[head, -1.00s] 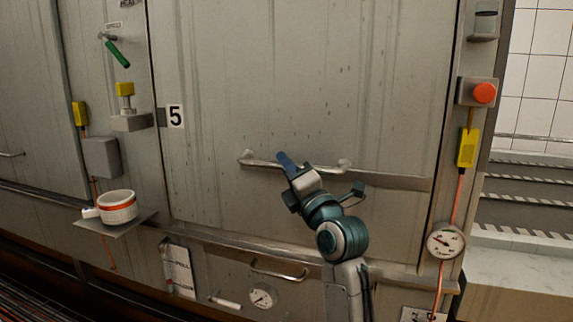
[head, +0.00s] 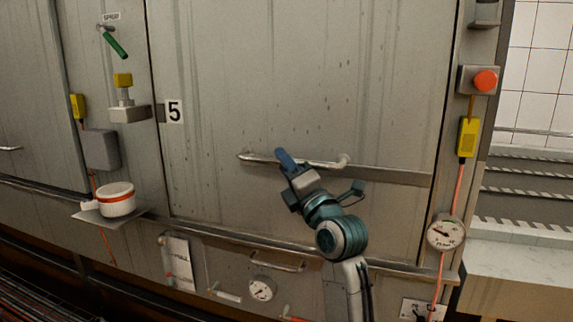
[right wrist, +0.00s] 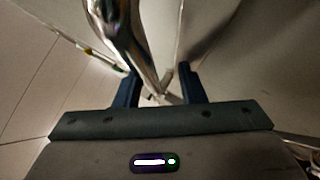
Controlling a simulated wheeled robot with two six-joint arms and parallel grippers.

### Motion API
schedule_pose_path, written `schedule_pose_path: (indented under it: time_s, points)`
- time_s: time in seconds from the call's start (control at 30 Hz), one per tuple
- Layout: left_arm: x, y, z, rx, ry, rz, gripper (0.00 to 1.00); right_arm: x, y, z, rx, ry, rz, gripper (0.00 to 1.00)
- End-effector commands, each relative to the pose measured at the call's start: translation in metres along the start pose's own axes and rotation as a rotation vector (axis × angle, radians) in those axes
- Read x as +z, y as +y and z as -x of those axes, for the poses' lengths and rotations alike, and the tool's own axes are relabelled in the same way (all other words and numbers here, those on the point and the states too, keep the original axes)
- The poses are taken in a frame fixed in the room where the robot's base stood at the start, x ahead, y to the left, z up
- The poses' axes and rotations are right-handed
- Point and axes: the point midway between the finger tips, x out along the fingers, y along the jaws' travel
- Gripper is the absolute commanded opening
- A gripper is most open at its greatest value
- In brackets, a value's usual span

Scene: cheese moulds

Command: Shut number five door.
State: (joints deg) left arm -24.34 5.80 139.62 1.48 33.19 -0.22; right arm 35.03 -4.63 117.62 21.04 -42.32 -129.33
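The number five door (head: 300,90) is a large grey metal panel that fills the middle of the head view, with a "5" label (head: 174,111) at its left edge. It looks flush or nearly flush with its frame; I cannot tell if a small gap remains. Its horizontal bar handle (head: 325,163) crosses the lower part. My right gripper (head: 286,161) is at the handle's left half. In the right wrist view the shiny bar (right wrist: 137,60) passes between the spread fingers of my right gripper (right wrist: 158,80), with a gap at the right finger. My left gripper is not in view.
A red button (head: 485,81), a yellow box (head: 468,137) and a dial gauge (head: 445,232) sit on the right post. A white pot (head: 116,200) stands on a small shelf at left. A lower rail (head: 215,233) runs beneath the door. Striped steps (head: 525,200) lie at right.

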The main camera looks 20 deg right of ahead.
Motion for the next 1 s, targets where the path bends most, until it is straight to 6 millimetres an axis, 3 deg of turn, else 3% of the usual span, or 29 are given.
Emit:
schedule_pose_path:
  time_s: [0.33, 0.7, 1.0]
  points:
    - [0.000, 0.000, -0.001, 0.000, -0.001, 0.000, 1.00, 0.002, 0.003, 0.009, 0.005, -0.004, 0.003, 0.36]
    - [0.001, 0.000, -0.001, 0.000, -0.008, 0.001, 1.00, 0.001, 0.001, 0.080, 0.002, -0.002, 0.004, 0.36]
    - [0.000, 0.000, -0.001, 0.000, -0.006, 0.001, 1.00, 0.001, 0.001, 0.108, 0.003, -0.002, 0.002, 0.36]
